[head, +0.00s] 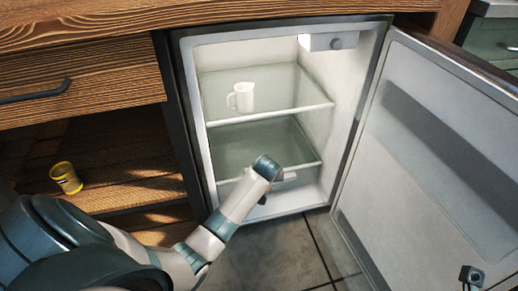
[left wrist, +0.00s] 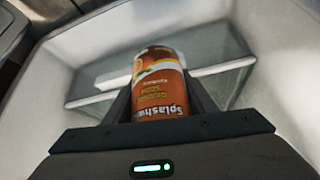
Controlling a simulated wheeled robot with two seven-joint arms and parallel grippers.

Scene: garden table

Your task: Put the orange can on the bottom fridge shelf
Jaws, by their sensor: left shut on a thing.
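The orange can (left wrist: 160,85), with printed lettering that appears upside down, is between the two dark fingers of my left gripper (left wrist: 160,100) in the left wrist view. The gripper is shut on it. In the head view my left arm reaches to the front of the open fridge, low down; its wrist hides the fingers and the can there. The fridge (head: 192,110) has an upper glass shelf (head: 285,85) and a lower glass shelf (head: 250,145). The lower shelf looks empty where it shows. My right gripper is not clearly in view.
A white mug (head: 243,97) stands on the upper shelf. The fridge door (head: 420,150) is swung open to the right. A yellow cup-like container (head: 66,178) sits in the wooden cabinet compartment (head: 120,160) at the left. A wooden counter (head: 230,14) runs above.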

